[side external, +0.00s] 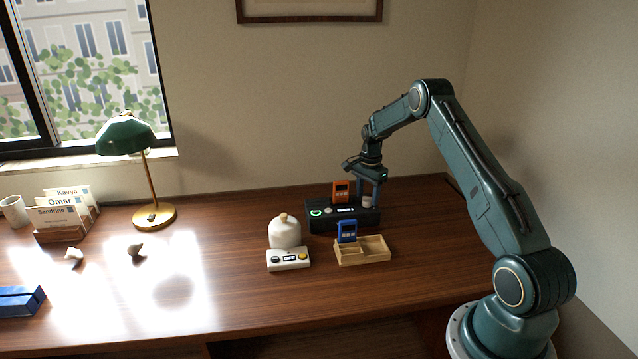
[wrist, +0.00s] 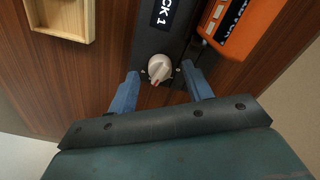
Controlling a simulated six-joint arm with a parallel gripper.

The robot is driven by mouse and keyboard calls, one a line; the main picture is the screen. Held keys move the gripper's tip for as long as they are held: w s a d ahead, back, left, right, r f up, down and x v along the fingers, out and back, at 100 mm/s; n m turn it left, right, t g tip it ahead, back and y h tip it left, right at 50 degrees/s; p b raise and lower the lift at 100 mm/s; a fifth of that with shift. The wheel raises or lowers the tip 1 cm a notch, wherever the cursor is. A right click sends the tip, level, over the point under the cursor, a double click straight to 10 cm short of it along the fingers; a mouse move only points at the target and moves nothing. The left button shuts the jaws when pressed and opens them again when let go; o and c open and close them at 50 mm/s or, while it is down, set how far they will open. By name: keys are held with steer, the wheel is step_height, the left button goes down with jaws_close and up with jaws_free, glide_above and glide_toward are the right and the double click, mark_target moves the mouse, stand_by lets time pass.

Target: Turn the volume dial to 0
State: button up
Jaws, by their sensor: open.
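The volume dial is a small white knob (wrist: 160,67) with a red mark, on the black box (side external: 322,222). In the wrist view the red mark sits at the knob's lower edge. In the side view the dial (side external: 367,202) is at the box's right end. My gripper (wrist: 160,72) is open, with one blue finger on each side of the dial. In the side view my gripper (side external: 368,198) points down over that end of the box. I cannot tell whether the fingers touch the knob. The label near the dial is partly cut off, and no scale is readable.
An orange cartridge (side external: 341,192) stands at the black box, close to the dial. A wooden tray (side external: 376,250) with a blue cartridge (side external: 347,231) is in front. A white jar (side external: 285,233) and a white button box (side external: 288,259) stand left. The desk right of the box is clear.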

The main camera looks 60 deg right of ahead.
steer(key=shift+f, duration=0.6)
steer(key=shift+c, duration=0.4)
steer(key=c, duration=0.9)
